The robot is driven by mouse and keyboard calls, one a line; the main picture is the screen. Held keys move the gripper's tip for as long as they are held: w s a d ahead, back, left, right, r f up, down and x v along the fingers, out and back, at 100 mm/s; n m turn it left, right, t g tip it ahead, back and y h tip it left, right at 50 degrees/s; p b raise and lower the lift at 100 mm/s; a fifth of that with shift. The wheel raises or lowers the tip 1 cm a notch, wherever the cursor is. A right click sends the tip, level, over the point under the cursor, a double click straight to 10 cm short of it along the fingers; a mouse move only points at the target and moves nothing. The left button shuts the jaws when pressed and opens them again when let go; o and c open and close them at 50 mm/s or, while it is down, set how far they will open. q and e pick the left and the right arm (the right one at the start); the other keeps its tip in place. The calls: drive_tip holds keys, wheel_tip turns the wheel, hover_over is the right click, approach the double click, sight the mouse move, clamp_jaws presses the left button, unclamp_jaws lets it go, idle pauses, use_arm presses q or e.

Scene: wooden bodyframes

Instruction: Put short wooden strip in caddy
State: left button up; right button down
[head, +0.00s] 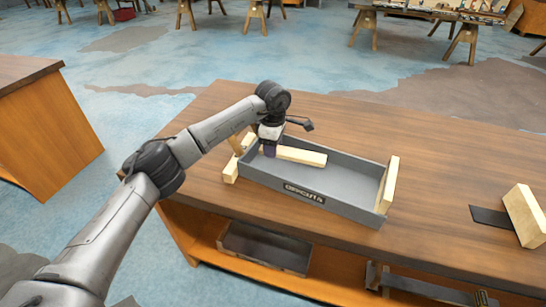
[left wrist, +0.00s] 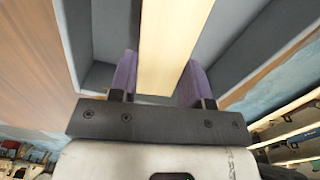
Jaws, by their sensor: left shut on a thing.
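The short wooden strip (head: 304,156) is pale and lies within the outline of the grey caddy (head: 350,200), along its left part. The caddy stands on the wooden bench and has a dark label on its front wall. My left gripper (head: 270,150) is shut on the strip near its left end. In the left wrist view, the purple fingers (left wrist: 158,82) sit on both sides of the strip (left wrist: 172,40), with the caddy's grey walls (left wrist: 245,50) around it. I cannot tell whether the strip touches the caddy floor. My right gripper is not in view.
Pale wooden end pieces stand at the caddy's left (head: 230,169) and right (head: 389,185). A wooden block (head: 524,215) stands by a dark plate (head: 490,216) at the bench's right. The bench top (head: 440,170) between is clear. A grey tray (head: 265,247) sits on the shelf below.

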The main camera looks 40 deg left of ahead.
sight(273, 162)
use_arm(q)
wheel_tip(273, 162, down, 4)
drive_tip(key=shift+b, duration=0.95)
drive_tip(key=shift+r, duration=0.1)
drive_tip(key=o, duration=0.9)
drive_tip(key=shift+o, duration=0.2)
wheel_tip(273, 162, up, 11)
drive_tip(key=p, duration=0.5)
drive_tip(key=shift+r, duration=0.5)
